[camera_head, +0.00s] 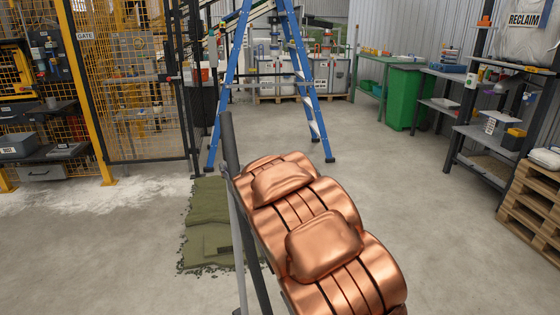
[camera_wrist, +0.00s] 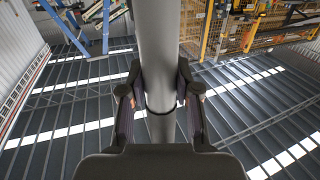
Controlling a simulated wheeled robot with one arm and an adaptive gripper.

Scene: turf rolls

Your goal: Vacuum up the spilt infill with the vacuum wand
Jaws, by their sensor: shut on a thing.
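The vacuum wand is a grey tube (camera_wrist: 160,50) that runs up the middle of the wrist view. My gripper (camera_wrist: 160,85) is shut on it, one finger on each side. In the head view a long dark grey tube (camera_head: 231,150), which looks like the wand, stands steeply beside my copper-coloured arm. My arm hides the gripper there, and the tube's lower end is out of view. Pale spilt infill (camera_head: 70,197) is spread on the floor along the yellow cage at the left. Dark crumbs edge a green turf piece (camera_head: 205,215) behind the tube.
A blue stepladder (camera_head: 219,95) stands ahead, its feet on the floor. The yellow mesh cage (camera_head: 140,80) closes off the left. A green bin (camera_head: 403,98), shelving and a wooden pallet (camera_head: 535,205) line the right. The floor at middle right is clear.

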